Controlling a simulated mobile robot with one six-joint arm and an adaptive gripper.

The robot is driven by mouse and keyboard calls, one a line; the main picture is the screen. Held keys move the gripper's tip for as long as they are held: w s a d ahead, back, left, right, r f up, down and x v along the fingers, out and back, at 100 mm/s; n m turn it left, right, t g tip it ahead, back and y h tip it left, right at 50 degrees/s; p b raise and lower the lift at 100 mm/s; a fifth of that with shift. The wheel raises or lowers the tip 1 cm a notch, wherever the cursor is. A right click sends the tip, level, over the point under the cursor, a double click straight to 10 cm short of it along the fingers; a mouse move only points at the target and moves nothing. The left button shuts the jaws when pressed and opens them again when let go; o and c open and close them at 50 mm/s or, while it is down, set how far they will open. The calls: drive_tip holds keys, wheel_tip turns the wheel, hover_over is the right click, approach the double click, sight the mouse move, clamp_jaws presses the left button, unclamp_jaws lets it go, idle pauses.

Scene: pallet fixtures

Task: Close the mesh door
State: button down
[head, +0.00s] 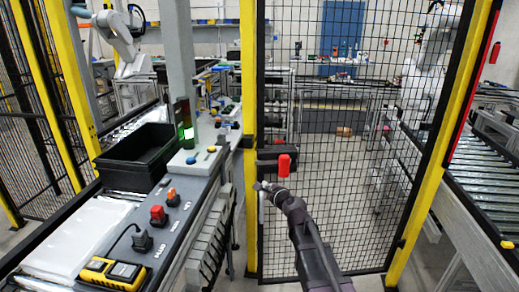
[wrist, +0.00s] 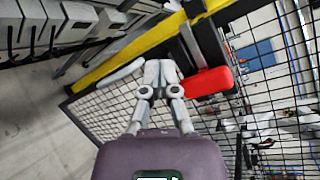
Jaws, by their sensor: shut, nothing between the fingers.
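The mesh door (head: 340,120) is a tall black wire panel in the head view, filling the space between two yellow posts. Its left edge lies close along the left yellow post (head: 251,130); I cannot tell whether a small gap is left. A red handle (head: 284,166) on a black latch block sits at that edge, and it also shows in the wrist view (wrist: 208,81). My gripper (head: 263,187) is shut and empty, just below and left of the red handle, at the door's left edge. In the wrist view its fingers (wrist: 160,70) are together beside the latch; contact is unclear.
A conveyor bench with a black bin (head: 150,155), red and orange buttons and a yellow device (head: 112,272) stands close on the left. A roller conveyor (head: 485,190) runs on the right. Workbenches stand behind the mesh. Bare floor shows below the door.

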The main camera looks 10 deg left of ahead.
sight(259, 146)
drive_tip(key=w+a+r+m+t+h, duration=0.1)
drive_tip(key=w+r+m+t+h, duration=0.1)
drive_tip(key=m, duration=0.5)
drive_tip(key=w+a+r+m+t+h, duration=0.1)
drive_tip(key=w+r+m+t+h, duration=0.1)
drive_tip(key=m, duration=0.6)
drive_tip(key=w+h, duration=0.1)
drive_tip(key=w, duration=0.1)
drive_tip(key=shift+w+m+t+p, duration=0.3)
drive_tip(key=shift+w, duration=0.05)
drive_tip(key=shift+w+r, duration=0.1)
drive_tip(key=x, duration=1.3)
drive_tip(key=shift+w, duration=0.4)
